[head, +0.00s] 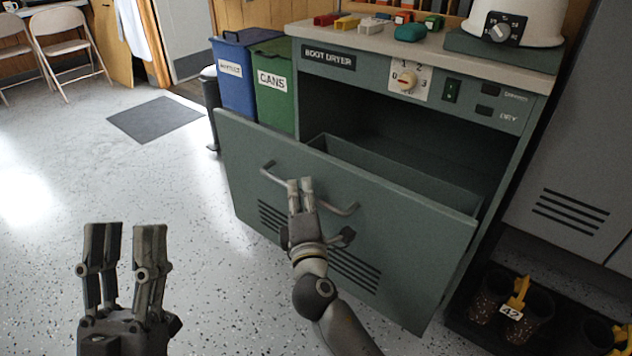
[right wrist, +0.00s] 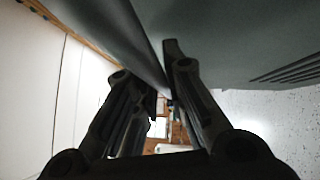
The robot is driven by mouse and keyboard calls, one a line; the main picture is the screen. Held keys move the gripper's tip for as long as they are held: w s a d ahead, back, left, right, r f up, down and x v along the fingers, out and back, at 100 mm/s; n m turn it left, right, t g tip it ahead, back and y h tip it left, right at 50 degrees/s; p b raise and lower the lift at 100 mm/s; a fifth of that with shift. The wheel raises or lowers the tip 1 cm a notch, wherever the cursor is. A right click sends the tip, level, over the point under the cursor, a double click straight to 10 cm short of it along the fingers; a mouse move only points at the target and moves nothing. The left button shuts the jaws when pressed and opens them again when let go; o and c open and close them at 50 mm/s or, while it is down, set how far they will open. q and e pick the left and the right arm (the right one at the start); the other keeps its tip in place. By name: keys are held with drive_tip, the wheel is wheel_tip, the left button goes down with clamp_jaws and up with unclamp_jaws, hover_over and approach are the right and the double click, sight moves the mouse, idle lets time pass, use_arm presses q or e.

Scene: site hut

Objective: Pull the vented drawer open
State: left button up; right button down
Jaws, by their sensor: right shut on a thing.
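The vented drawer (head: 400,240) is the green-grey front of the boot dryer cabinet, with slotted vents low on its face. It stands pulled out, and its open top shows behind the front. A bar handle (head: 268,172) runs across the front. My right gripper (head: 301,186) is shut on the handle near its middle. In the right wrist view the handle (right wrist: 142,50) passes between the fingers, with the drawer front (right wrist: 240,45) beside it. My left gripper (head: 125,235) is open and empty over the floor at the lower left.
Blue (head: 236,80) and green (head: 272,95) bins stand left of the cabinet. Small coloured blocks and a white dial appliance (head: 515,20) are on the worktop (head: 450,52). Boots (head: 528,318) sit on a dark tray at the lower right. The floor left of the drawer is clear.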

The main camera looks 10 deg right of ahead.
use_arm(q)
drive_tip(key=shift+s+a+r+t, duration=0.1)
drive_tip(key=shift+s+r+t, duration=0.2)
drive_tip(key=shift+s+r, duration=0.1)
use_arm(e)
drive_tip(key=shift+s+a, duration=0.7)
drive_tip(key=shift+a, duration=0.2)
drive_tip(key=c, duration=1.8)
unclamp_jaws()
use_arm(q)
drive_tip(key=shift+f, duration=0.1)
use_arm(e)
drive_tip(key=shift+o, duration=0.2)
use_arm(q)
drive_tip(key=shift+w, duration=0.1)
use_arm(e)
drive_tip(key=shift+s+f, duration=0.1)
drive_tip(key=s+a+f, duration=0.1)
drive_tip(key=s, duration=1)
drive_tip(key=shift+s+a+f, duration=0.2)
drive_tip(key=shift+s+f, duration=0.05)
drive_tip(key=shift+s, duration=0.1)
